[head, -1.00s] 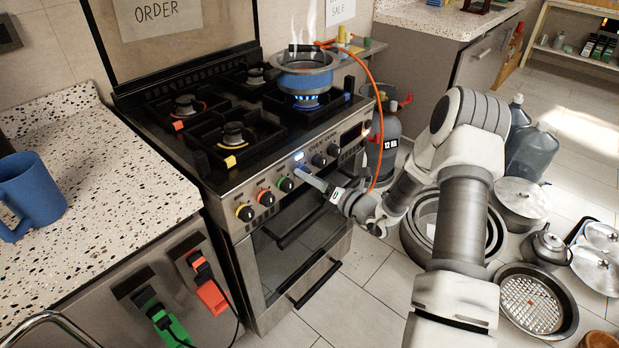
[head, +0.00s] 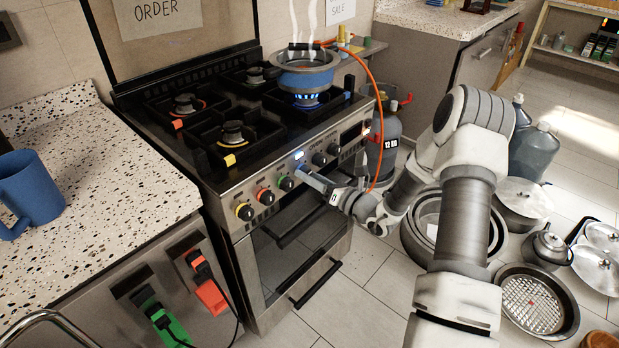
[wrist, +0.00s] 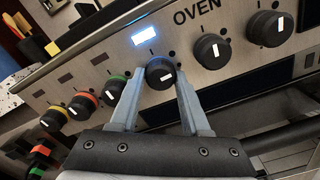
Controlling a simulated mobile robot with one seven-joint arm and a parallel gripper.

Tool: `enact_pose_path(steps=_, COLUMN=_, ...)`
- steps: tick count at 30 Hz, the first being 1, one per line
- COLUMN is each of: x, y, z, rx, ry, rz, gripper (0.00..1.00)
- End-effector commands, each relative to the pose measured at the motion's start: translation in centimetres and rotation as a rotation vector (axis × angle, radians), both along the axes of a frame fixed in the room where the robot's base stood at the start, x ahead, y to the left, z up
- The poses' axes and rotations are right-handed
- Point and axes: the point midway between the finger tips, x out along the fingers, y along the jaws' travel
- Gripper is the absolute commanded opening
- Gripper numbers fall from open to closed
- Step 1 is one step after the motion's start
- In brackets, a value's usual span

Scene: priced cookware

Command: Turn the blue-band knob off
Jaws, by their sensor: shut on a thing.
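The blue-band knob (wrist: 159,71) is black with a thin blue edge, in the middle of the wrist view. Its white pointer mark is tilted. My gripper (wrist: 156,85) is shut on it, one finger on each side. In the head view my gripper (head: 303,172) reaches the stove's front panel just right of the green-band knob (head: 286,183) and hides the blue-band knob. A blue flame (head: 307,99) burns under the steaming blue pot (head: 306,79) on the far right burner.
Yellow-band (wrist: 53,119), orange-band (wrist: 82,105) and green-band knobs sit left of my gripper; two black knobs (wrist: 211,51) (wrist: 269,28) sit right. An orange hose (head: 374,120) hangs beside the stove to a gas cylinder (head: 390,137). Pots and lids cover the floor at right.

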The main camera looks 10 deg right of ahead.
Motion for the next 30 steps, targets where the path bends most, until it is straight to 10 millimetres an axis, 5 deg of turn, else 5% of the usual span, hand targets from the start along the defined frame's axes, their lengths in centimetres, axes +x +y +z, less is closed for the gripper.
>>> enact_pose_path(steps=30, x=0.14, y=-0.25, z=-0.43, rx=-0.782, ry=-0.568, rz=0.000, gripper=0.00)
